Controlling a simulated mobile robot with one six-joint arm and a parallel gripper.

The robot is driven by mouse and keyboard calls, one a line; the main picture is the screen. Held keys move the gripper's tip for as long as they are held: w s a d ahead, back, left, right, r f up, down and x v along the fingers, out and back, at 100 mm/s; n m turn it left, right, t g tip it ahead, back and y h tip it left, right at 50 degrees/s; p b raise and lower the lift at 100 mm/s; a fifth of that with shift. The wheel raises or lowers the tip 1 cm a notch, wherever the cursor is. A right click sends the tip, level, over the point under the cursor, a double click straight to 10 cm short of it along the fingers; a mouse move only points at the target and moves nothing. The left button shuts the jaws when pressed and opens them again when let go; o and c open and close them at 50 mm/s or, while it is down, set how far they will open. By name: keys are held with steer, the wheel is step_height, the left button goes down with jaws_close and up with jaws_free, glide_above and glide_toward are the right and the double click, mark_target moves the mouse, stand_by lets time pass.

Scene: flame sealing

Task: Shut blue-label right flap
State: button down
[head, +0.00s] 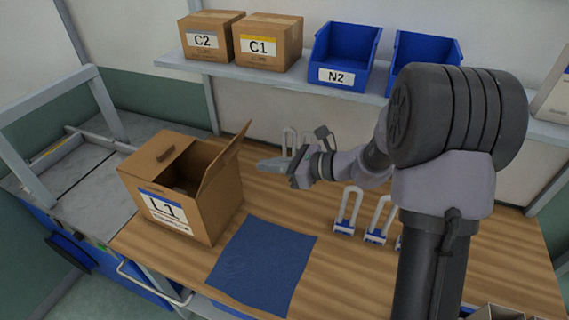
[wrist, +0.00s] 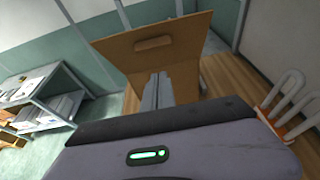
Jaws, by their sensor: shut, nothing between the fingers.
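The cardboard box L1 (head: 180,205), with a blue-striped label, stands on the wooden bench in the head view. Its right flap (head: 224,157) stands up, leaning outward to the right. My gripper (head: 262,165) is shut and empty just right of the raised flap. In the wrist view the flap (wrist: 190,62) with its slot fills the upper middle, behind my fingers (wrist: 157,93). I cannot tell whether the fingertips touch it.
A blue mat (head: 262,265) lies right of the box. White looped racks (head: 347,212) stand on the bench beyond it. A shelf above holds boxes C2 (head: 212,35) and C1 (head: 267,40) and blue bins (head: 345,55). A grey roller table (head: 75,190) is at left.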

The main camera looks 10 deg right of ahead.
mark_target(228, 160)
steer(key=shift+w+a+r, duration=0.2)
steer(key=shift+w+a, duration=0.35)
steer(key=shift+a, duration=0.2)
steer(key=shift+w+a+r, duration=0.15)
steer(key=shift+w+a, duration=0.35)
steer(key=shift+a, duration=0.3)
steer(key=shift+w+a+r, duration=0.2)
steer(key=shift+w+a, duration=0.35)
steer(key=shift+a, duration=0.2)
steer(key=shift+r, duration=0.1)
